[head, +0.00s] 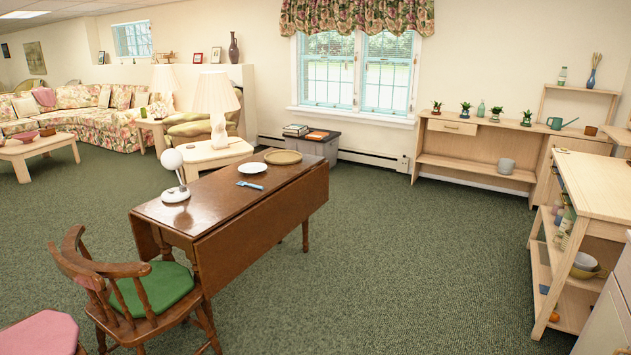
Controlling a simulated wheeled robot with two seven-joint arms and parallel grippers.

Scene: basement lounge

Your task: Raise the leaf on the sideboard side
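A dark brown drop-leaf table (215,207) stands left of centre in the head view. Its leaf (265,228) on the right-hand side, facing the light wood sideboard (470,130), hangs straight down. Part of the opposite leaf (146,240) shows hanging at the table's near left end. On the narrow top stand a white lamp (176,193), a white plate (251,167), a blue utensil (250,185) and a round tan tray (283,157). Neither of my grippers is in view.
A wooden chair with a green cushion (157,290) stands close to the table's near end, and a pink-seated chair (40,335) is at lower left. A wooden shelf cart (590,215) is at right. The green carpet (420,260) between table and cart is clear.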

